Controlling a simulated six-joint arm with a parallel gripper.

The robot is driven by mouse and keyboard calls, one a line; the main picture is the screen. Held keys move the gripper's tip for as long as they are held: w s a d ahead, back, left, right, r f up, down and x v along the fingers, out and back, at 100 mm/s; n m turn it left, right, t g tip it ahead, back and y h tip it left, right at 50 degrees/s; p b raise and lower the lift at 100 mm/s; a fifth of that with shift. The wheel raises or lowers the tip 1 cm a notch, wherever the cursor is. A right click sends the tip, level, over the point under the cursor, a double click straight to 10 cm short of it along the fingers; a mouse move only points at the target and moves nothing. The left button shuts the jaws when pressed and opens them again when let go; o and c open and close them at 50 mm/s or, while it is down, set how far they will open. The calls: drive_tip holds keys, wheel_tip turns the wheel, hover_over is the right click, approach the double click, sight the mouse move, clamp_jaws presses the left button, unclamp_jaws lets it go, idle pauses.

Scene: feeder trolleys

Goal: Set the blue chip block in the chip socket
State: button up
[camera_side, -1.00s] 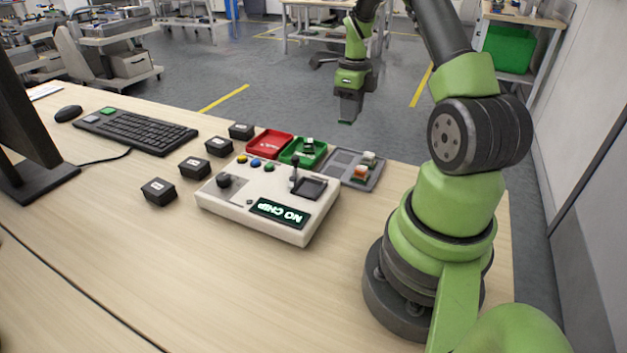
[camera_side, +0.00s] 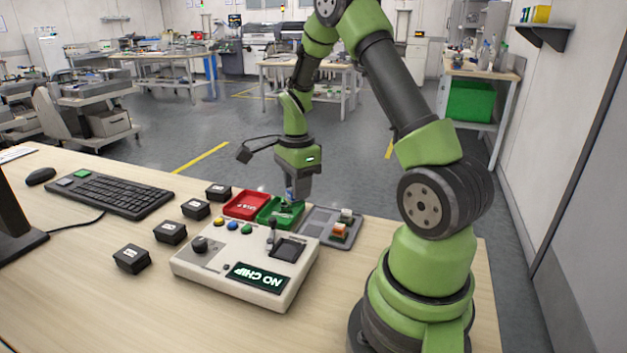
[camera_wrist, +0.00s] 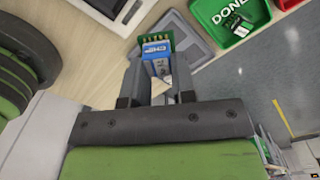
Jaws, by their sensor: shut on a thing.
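The blue chip block (camera_wrist: 156,49), with a green board edge and gold contacts, is between the fingers of my gripper (camera_wrist: 155,75) in the wrist view. In the side view my gripper (camera_side: 293,198) points down, with a little blue (camera_side: 290,196) at its tips. It appears in front of the green tray, behind the tester box (camera_side: 215,262); its exact height is unclear. The chip socket (camera_side: 289,249) is a dark square recess on the box's top right, and looks empty. The box's screen (camera_side: 257,277) reads NO CHIP.
A small lever (camera_side: 271,235) stands beside the socket. Behind the box are a red tray (camera_side: 245,204), a green tray (camera_wrist: 224,22) marked DONE holding a chip, and a grey tray (camera_side: 318,214) with white and orange-topped chips. Several black boxes (camera_side: 131,259) stand left.

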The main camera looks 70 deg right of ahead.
sight(289, 248)
drive_tip(key=s+a+n, duration=0.1)
drive_tip(key=a+n, duration=0.6)
drive_tip(key=shift+f, duration=2.9)
drive_tip(key=shift+f, duration=0.4)
drive_tip(key=o, duration=1)
wheel_tip(289, 248, up, 10)
